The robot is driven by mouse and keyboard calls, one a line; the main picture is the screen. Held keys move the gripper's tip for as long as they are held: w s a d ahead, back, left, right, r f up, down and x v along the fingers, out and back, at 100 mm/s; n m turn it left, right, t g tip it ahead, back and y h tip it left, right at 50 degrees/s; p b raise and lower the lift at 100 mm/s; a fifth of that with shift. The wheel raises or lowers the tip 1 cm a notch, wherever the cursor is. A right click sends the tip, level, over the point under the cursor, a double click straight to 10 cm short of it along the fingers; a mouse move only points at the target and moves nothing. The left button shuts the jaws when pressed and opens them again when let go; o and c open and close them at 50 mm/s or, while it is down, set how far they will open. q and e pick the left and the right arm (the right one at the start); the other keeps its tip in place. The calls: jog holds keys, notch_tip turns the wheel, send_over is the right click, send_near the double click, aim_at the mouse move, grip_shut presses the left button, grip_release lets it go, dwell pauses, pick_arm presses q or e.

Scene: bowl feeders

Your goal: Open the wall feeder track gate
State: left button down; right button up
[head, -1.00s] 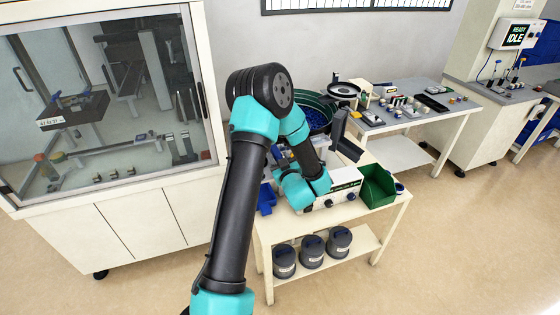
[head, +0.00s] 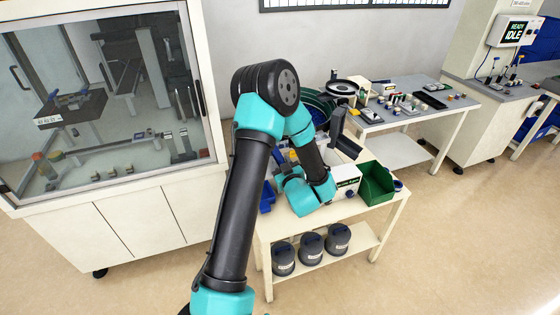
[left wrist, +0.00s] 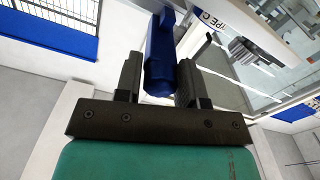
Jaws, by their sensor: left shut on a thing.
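My left gripper (left wrist: 160,72) is shut on a blue handle-like part (left wrist: 159,50) in the left wrist view, with one dark finger on each side of it. I cannot tell what this part joins to, or whether it is the track gate. In the head view my left arm reaches over the white feeder cart, and its wrist hides much of the bench top. A round green-rimmed bowl (head: 322,107) shows behind the arm. The track and its gate cannot be made out there. My right gripper is not in view.
A green bin (head: 377,184) sits at the cart's right end, and dark canisters (head: 311,248) stand on its lower shelf. A glazed cabinet (head: 205,178) stands at the left. A table (head: 425,118) with small parts is behind. The floor at right is clear.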

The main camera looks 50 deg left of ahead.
pick_arm(q)
jog(key=c, duration=0.8)
grip_release()
jog(key=v, duration=1.7)
jog(key=shift+d, duration=0.2)
jog(key=shift+f, duration=0.1)
jog(key=w+d+f+m+h, duration=0.2)
jog(key=d+f+m+h, duration=0.15)
jog(key=f+h, duration=0.35)
jog(key=w+d+f+m+h, duration=0.2)
jog(key=d+f+m+h, duration=0.15)
jog(key=f+h, duration=0.45)
jog(key=s+d+f+m+g+h, duration=0.1)
jog(key=s+d+f+m+g, duration=0.1)
jog(key=s+f, duration=0.1)
jog(key=s+d+f+m+g+h, duration=0.2)
jog(key=s+d+f+m, duration=0.1)
jog(key=s+d+f+m+g+h, duration=0.2)
jog(key=s+f, duration=0.1)
jog(key=shift+s+d+f+g, duration=0.1)
jog(key=shift+s+d+g, duration=0.2)
jog(key=shift+s, duration=0.1)
